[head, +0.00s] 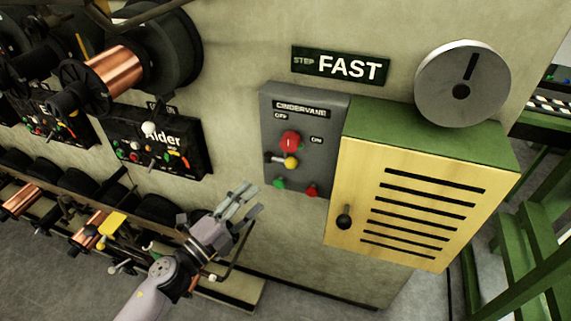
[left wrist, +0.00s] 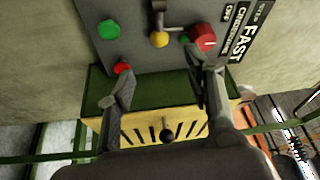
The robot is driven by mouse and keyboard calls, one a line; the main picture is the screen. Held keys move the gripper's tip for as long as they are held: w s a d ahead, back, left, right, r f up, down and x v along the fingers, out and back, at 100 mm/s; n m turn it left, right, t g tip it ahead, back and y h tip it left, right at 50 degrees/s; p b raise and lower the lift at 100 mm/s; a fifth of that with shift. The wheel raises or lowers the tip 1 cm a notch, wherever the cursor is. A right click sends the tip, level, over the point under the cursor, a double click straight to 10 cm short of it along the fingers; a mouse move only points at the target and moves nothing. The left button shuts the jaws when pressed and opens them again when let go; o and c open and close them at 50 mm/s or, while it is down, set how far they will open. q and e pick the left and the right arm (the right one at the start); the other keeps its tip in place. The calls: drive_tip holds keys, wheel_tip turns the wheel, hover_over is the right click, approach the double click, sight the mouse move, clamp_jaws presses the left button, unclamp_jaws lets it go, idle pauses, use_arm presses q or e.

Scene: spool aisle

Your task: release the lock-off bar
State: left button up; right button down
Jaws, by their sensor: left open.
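A grey control panel (head: 310,170) labelled CINDERVANE is on the wall. Below its red knob (head: 290,141) is a short grey bar (head: 274,158) with a yellow ball (head: 291,162) at its right end; it looks like the lock-off bar. The bar points left in the head view. The left wrist view also shows the bar (left wrist: 160,12), yellow ball (left wrist: 159,40) and red knob (left wrist: 203,38). My left gripper (head: 247,200) is open and empty, below and left of the panel, apart from the bar. My right gripper is out of view.
Green (head: 279,184) and red (head: 312,191) buttons sit low on the panel. A yellow slatted cabinet (head: 350,170) with a black knob (head: 344,217) juts out at right. Copper spools (head: 112,68) and a black control box (head: 160,165) stand at left.

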sight(287, 167)
use_arm(q)
drive_tip(key=p+x, duration=0.1)
drive_tip(key=x, duration=1.1)
drive_tip(key=shift+w+d+p, duration=0.3)
drive_tip(key=shift+c, duration=0.5)
clamp_jaws()
